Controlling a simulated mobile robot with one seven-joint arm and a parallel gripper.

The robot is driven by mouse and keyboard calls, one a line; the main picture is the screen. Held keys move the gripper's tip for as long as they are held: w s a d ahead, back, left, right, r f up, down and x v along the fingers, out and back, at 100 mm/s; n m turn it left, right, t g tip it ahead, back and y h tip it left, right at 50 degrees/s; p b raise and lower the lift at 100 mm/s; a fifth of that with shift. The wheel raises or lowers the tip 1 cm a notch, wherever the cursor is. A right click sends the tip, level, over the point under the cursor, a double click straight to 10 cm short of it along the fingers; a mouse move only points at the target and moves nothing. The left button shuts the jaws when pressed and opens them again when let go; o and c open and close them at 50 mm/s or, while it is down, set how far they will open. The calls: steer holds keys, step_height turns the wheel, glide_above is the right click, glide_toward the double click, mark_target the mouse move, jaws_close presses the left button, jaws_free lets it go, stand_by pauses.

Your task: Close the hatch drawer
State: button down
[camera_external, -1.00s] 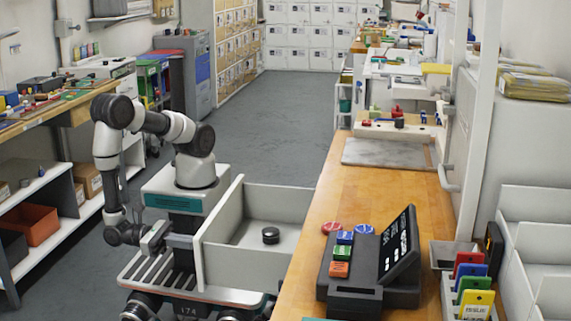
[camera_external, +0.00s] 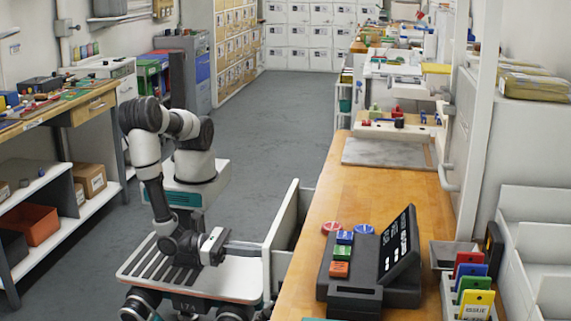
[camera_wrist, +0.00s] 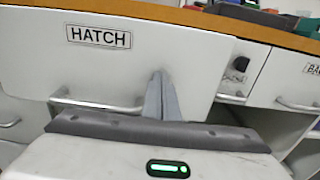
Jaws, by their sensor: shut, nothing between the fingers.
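The hatch drawer (camera_external: 283,232) is a pale grey box under the wooden counter's left side. It stands partly out, with a short stretch of its inside showing between its front panel and the counter. In the wrist view its front (camera_wrist: 120,62) bears the label HATCH and a bar handle (camera_wrist: 95,103). My gripper (camera_external: 258,248) points at the front panel from the left; it also shows in the wrist view (camera_wrist: 160,78). Its fingers are together and empty, right at the panel beside the handle's right end. Whether they touch it I cannot tell.
The wooden counter (camera_external: 345,205) carries a dark terminal (camera_external: 365,270) with coloured buttons. Other drawers with handles (camera_wrist: 240,68) sit right of the hatch drawer in the wrist view. The grey floor (camera_external: 275,125) behind my base is clear.

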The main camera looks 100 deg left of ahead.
steer(key=w, duration=0.9)
steer(key=shift+w+r, duration=0.15)
steer(key=shift+w, duration=0.25)
